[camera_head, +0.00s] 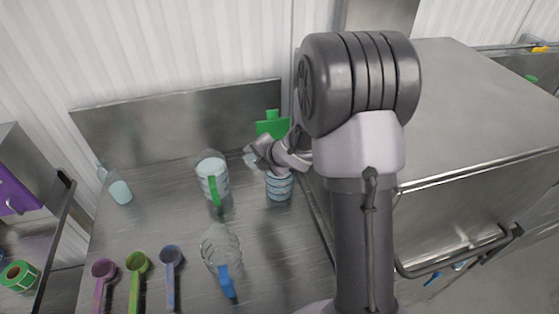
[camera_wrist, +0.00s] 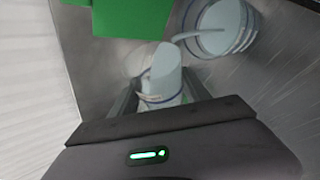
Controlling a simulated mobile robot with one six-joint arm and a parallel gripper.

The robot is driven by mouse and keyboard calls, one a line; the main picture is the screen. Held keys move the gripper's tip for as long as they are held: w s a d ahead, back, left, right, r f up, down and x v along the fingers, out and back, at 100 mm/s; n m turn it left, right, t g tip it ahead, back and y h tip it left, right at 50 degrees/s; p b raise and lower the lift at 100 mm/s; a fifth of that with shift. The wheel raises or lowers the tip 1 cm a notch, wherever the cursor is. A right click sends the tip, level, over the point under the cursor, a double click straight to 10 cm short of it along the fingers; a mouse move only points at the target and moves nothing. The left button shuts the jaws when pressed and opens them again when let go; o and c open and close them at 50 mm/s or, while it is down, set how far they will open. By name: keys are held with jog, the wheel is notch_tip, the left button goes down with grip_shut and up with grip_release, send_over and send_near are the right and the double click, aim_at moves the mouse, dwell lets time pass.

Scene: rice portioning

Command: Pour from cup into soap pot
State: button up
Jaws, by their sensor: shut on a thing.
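My gripper (camera_wrist: 160,95) is shut on a small cup (camera_wrist: 162,75) holding pale blue-grey liquid. In the head view my gripper (camera_head: 268,152) is above and beside the soap pot (camera_head: 279,190), partly hiding the pot's top. In the wrist view the pot (camera_wrist: 228,48) is at the upper right, with pale blue contents and a clear ringed wall. A pale band runs from the cup's mouth to the pot; it looks like liquid, but I cannot be sure. The cup is tilted toward the pot and appears apart from it.
A clear jug with a green handle (camera_head: 213,185) and an empty-looking jug with a blue handle (camera_head: 222,255) stand left of the pot. A bottle (camera_head: 119,190) is far left. Purple, green and blue scoops (camera_head: 171,258) lie in front. A green object (camera_head: 272,125) stands behind.

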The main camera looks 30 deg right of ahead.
jog(key=shift+d+f+m+y+p, duration=0.15)
jog(key=shift+f+m+y+p, duration=0.15)
jog(key=shift+f+y+p, duration=0.6)
dwell(0.4)
notch_tip(320, 180, up, 19)
jog(key=d+m+y+p, duration=0.1)
jog(key=p, duration=1.8)
jog(key=shift+d+p, duration=0.35)
jog(key=shift+p, duration=0.05)
jog(key=shift+w+d+r+m+y+p, duration=0.15)
jog(key=shift+r+m+y+p, duration=0.35)
jog(key=shift+r+p, duration=0.65)
